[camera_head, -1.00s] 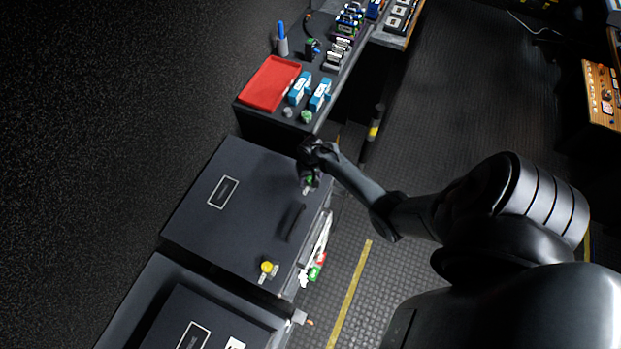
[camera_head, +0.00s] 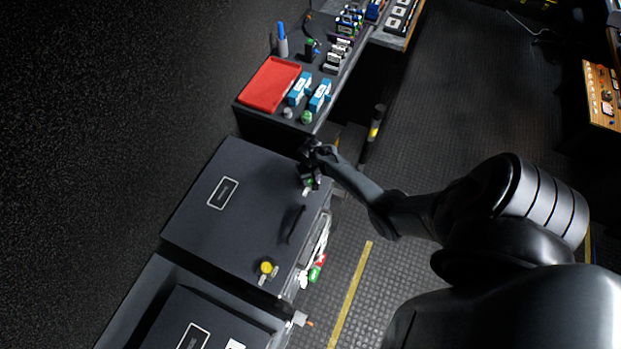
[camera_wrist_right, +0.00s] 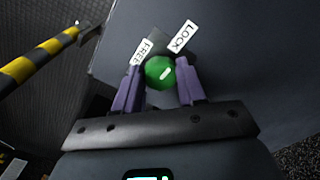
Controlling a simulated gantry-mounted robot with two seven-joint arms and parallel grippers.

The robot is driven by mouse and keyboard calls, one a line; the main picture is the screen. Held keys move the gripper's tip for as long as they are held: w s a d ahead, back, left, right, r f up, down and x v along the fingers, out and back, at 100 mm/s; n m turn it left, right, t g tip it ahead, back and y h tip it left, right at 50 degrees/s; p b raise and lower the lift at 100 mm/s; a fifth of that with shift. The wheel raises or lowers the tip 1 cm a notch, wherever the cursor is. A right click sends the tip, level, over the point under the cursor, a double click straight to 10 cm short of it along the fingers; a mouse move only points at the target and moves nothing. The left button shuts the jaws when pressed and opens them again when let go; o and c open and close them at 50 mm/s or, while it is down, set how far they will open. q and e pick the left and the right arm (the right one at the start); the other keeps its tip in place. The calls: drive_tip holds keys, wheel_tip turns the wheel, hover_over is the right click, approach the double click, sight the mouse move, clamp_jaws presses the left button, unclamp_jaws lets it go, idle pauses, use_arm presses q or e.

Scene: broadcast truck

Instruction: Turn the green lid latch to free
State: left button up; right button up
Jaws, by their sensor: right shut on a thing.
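The green lid latch (camera_wrist_right: 160,72) is a round green knob with a short white mark, on the dark lid (camera_head: 240,215). A FREE label (camera_wrist_right: 144,52) is above left of it and a LOCK label (camera_wrist_right: 183,36) above right. The white mark is on the knob's right half; I cannot tell which label it matches. My right gripper (camera_wrist_right: 160,80) is shut on the green latch, one purple finger pad on each side. In the head view, the right gripper (camera_head: 310,181) is at the lid's right edge and hides most of the latch. My left gripper is not in view.
A yellow latch (camera_head: 266,267) sits on the same lid's near corner, with a dark handle (camera_head: 293,222) between. Behind is a bench with a red tray (camera_head: 270,84) and blue-white boxes (camera_head: 320,96). A yellow-black striped post (camera_head: 375,128) stands right of the bench.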

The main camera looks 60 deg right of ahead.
drive_tip(key=shift+n, duration=0.3)
drive_tip(key=n+p, duration=0.1)
drive_tip(key=n, duration=0.1)
drive_tip(key=shift+d+r+n+p, duration=0.1)
drive_tip(key=shift+n+p, duration=0.2)
drive_tip(key=shift+n, duration=0.1)
drive_tip(key=n+p, duration=0.1)
drive_tip(key=n, duration=0.3)
drive_tip(key=shift+d+n, duration=0.1)
drive_tip(key=shift+n, duration=0.2)
drive_tip(key=n, duration=0.4)
drive_tip(key=shift+n+b, duration=0.35)
drive_tip(key=shift+n, duration=1.85)
drive_tip(key=o, duration=1.1)
